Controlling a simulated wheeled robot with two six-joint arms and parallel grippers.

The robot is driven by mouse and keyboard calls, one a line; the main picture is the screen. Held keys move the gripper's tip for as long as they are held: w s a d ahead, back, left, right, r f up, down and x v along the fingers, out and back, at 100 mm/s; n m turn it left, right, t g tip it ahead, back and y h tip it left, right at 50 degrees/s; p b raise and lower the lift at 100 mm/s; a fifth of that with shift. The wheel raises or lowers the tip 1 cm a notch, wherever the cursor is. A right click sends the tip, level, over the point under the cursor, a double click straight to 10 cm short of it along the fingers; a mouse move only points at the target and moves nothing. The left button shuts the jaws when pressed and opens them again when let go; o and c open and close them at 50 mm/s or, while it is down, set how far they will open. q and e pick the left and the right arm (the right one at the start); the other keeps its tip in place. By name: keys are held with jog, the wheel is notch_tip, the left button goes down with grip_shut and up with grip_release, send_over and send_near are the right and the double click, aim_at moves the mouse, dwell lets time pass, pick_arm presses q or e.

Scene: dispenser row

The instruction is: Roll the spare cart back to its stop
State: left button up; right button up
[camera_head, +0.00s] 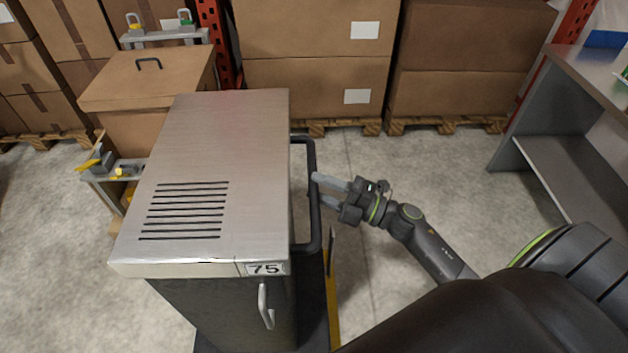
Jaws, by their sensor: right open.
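A metal cabinet (215,135) with a slotted top and a "75" label stands upright at the centre left. A black tubular handle (315,228) rises along its right side, and a dark base with a yellow edge (332,300) shows below; these look like parts of a cart. The cabinet hides most of that base. My right gripper (320,189) is open and empty, with its fingertips pointing left at the handle's right bar. The upper fingertip overlaps the bar in the picture; I cannot tell whether it touches. My left gripper is out of view. No stop is clearly visible.
Stacked cartons (315,60) on pallets line the back. A grey shelf unit (560,150) stands at the right.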

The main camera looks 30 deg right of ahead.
jog(key=shift+x, duration=1)
jog(key=shift+s, duration=0.1)
grip_shut()
